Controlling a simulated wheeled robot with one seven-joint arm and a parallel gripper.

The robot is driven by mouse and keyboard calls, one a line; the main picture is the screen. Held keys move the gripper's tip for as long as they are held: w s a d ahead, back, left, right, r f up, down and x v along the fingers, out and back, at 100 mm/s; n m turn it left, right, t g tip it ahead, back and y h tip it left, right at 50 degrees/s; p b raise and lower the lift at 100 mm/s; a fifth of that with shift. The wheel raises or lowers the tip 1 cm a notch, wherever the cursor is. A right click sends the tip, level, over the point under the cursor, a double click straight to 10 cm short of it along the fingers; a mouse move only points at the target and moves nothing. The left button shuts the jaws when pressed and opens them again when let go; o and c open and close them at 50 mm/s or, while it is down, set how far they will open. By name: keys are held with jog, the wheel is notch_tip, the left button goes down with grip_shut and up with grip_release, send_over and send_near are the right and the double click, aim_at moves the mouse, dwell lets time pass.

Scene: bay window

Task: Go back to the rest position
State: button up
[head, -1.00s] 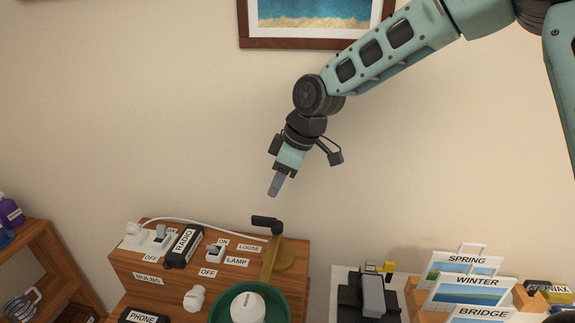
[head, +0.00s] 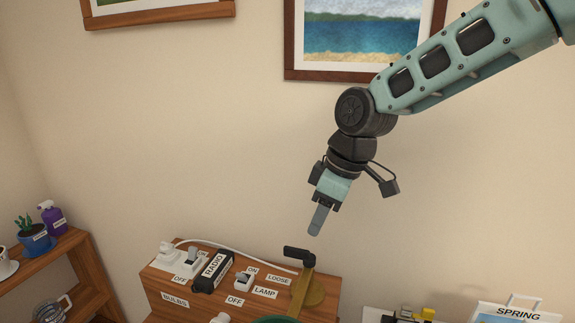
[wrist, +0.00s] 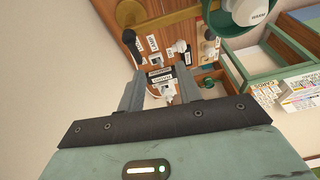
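My gripper (head: 317,221) hangs in the air in front of the wall, pointing down, above the wooden box with switches. It is above the dark end of the brass lamp arm (head: 300,253), and looks apart from it. In the wrist view the two fingers (wrist: 160,92) are spread with a clear gap and nothing held between them. The wooden switch box (head: 165,284) carries a black radio plug (head: 213,270), white switches and labels. The lamp's green shade (head: 278,320) is cut off by the bottom edge of the head view.
A wooden shelf (head: 75,240) with a plant pot (head: 36,243) and purple bottle (head: 54,218) stands at the left. A SPRING card (head: 517,315) is at the lower right. Framed pictures (head: 365,35) hang on the wall behind my arm. The wall space left of my gripper is clear.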

jog(key=s+d+f+m+h+b, duration=0.1)
jog(key=s+d+f+m, duration=0.1)
jog(key=s, duration=1)
jog(key=s+d+f+m+g+h+b, duration=0.1)
jog(key=s+f+m, duration=0.2)
jog(key=s, duration=1)
jog(key=shift+d+f+h, duration=0.2)
jog(key=shift+d+h, duration=0.1)
jog(key=shift+d, duration=0.1)
